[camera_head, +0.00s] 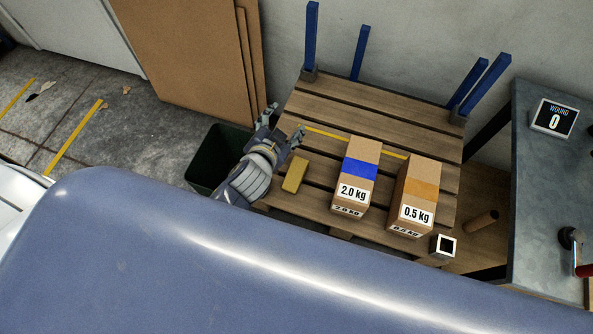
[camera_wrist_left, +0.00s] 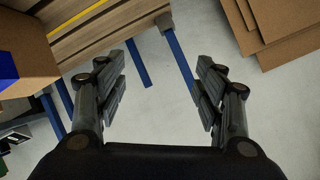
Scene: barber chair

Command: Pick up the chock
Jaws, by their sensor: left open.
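A small yellow block, likely the chock (camera_head: 295,175), lies on the slatted wooden pallet (camera_head: 330,88) near its left edge. My left gripper (camera_head: 284,121) is over the pallet's left edge, just above and left of the block in the head view, apart from it. In the left wrist view the left gripper (camera_wrist_left: 160,78) has its fingers wide apart, with only blue posts and grey surface between them. The yellow block does not show in that view. My right gripper is in neither view.
A 2.0 kg box (camera_head: 357,175) with a blue band and a 0.5 kg box (camera_head: 415,195) stand right of the block. Blue posts (camera_head: 311,38) rise at the pallet's back corners. A dark bin (camera_head: 215,158) stands left. A grey bench (camera_head: 548,190) is at right.

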